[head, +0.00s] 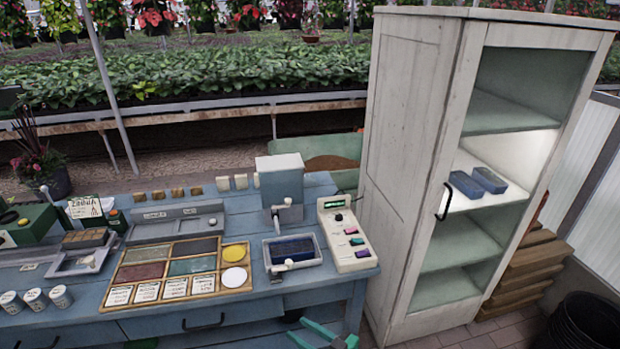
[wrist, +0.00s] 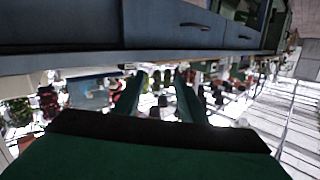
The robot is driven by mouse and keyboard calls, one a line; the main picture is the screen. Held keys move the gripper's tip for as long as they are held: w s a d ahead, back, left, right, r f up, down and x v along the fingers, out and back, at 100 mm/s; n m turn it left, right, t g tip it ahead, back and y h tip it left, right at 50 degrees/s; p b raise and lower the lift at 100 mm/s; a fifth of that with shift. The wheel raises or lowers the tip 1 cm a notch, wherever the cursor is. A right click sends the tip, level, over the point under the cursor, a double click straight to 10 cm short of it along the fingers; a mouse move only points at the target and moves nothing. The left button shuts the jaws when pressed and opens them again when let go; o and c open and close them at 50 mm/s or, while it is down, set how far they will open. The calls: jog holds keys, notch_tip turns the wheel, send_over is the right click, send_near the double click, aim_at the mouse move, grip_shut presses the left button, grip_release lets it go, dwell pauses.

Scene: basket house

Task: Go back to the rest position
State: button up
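My gripper (head: 302,331) shows at the bottom edge of the head view, low in front of the blue workbench (head: 255,305). Its green fingers are spread apart. In the wrist view the two fingers of my gripper (wrist: 158,78) stand apart with nothing held between them. The bench's blue drawer front (wrist: 190,25) fills the top of the wrist view. The rest of my arm is mostly out of the head view.
A tall white cabinet (head: 405,160) stands right of the bench, with two blue boxes (head: 477,183) on a shelf. The bench holds a sectioned wooden tray (head: 142,255), a grey device (head: 280,180) and a white button panel (head: 348,235). A black bin (head: 585,325) stands at lower right.

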jog(key=s+f+m+h, duration=0.6)
jog(key=s+f, duration=0.4)
jog(key=f, duration=0.3)
jog(key=s+d+f+m+t+h, duration=0.15)
jog(key=s+h, duration=0.25)
jog(key=s, duration=0.7)
jog(key=s+d+r+m+h, duration=0.25)
jog(key=s+r, duration=0.45)
jog(key=s, duration=0.4)
jog(key=s+a+r+t, duration=0.1)
jog(key=s+r+t, duration=0.1)
jog(key=r, duration=0.4)
jog(key=s+a+r+n+t, duration=0.1)
jog(key=s+r, duration=0.4)
jog(key=r, duration=0.2)
jog(key=shift+s+r+t, duration=0.25)
jog(key=shift+r+t, duration=0.05)
jog(key=shift+t, duration=0.05)
jog(key=shift+h, duration=0.25)
